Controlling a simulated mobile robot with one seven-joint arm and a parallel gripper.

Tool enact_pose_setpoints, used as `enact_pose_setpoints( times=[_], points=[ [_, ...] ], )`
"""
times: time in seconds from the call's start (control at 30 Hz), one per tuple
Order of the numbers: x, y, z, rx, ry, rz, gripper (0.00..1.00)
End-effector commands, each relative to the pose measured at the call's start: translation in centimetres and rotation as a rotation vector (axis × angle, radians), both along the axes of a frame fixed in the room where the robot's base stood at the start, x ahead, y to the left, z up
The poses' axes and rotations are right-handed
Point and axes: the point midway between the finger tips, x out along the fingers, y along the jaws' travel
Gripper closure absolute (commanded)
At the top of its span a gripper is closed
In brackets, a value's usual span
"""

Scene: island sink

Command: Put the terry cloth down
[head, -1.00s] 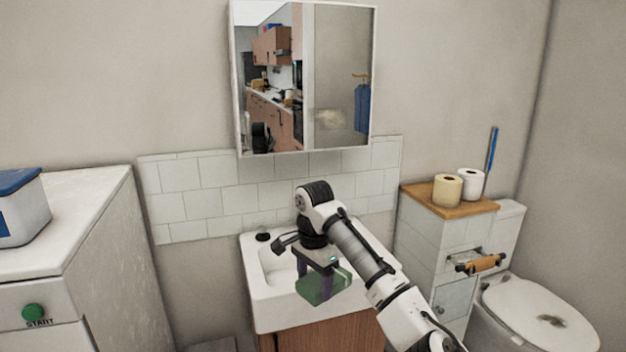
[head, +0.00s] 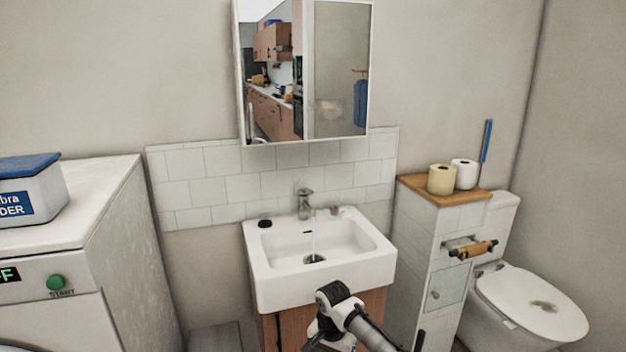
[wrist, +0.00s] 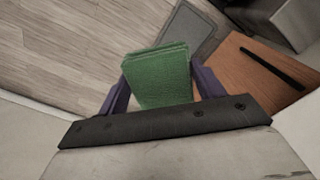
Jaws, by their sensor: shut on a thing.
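The terry cloth (wrist: 158,78) is a green, folded, block-like piece in the wrist view. My gripper (wrist: 160,90) is shut on it, with a purple finger at each side of the cloth. Below the cloth the wrist view shows wood-look floor. In the head view my arm is low in front of the sink cabinet, and the gripper and cloth are out of sight there.
The white sink (head: 318,262) has its faucet (head: 304,204) running. A washing machine (head: 80,250) with a powder box (head: 28,192) stands left, a tiled cabinet (head: 440,235) and toilet (head: 528,302) right.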

Motion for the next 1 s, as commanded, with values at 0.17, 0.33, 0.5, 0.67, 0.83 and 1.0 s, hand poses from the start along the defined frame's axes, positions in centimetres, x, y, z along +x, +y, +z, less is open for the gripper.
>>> enact_pose_setpoints(
  times=[0.17,0.33,0.5,0.67,0.83,1.0],
  points=[
    [-5.0,0.7,-9.6,0.004,0.005,0.204,0.59],
    [-9.4,2.6,-15.6,0.003,0.001,0.376,0.59],
    [-12.0,4.1,-18.5,0.001,0.0,0.471,0.59],
    [-12.8,4.8,-19.3,0.006,-0.004,0.498,0.59],
    [-12.8,4.7,-19.3,0.004,-0.003,0.497,0.59],
    [-12.7,4.5,-19.2,-0.001,0.0,0.497,0.59]
  ],
)
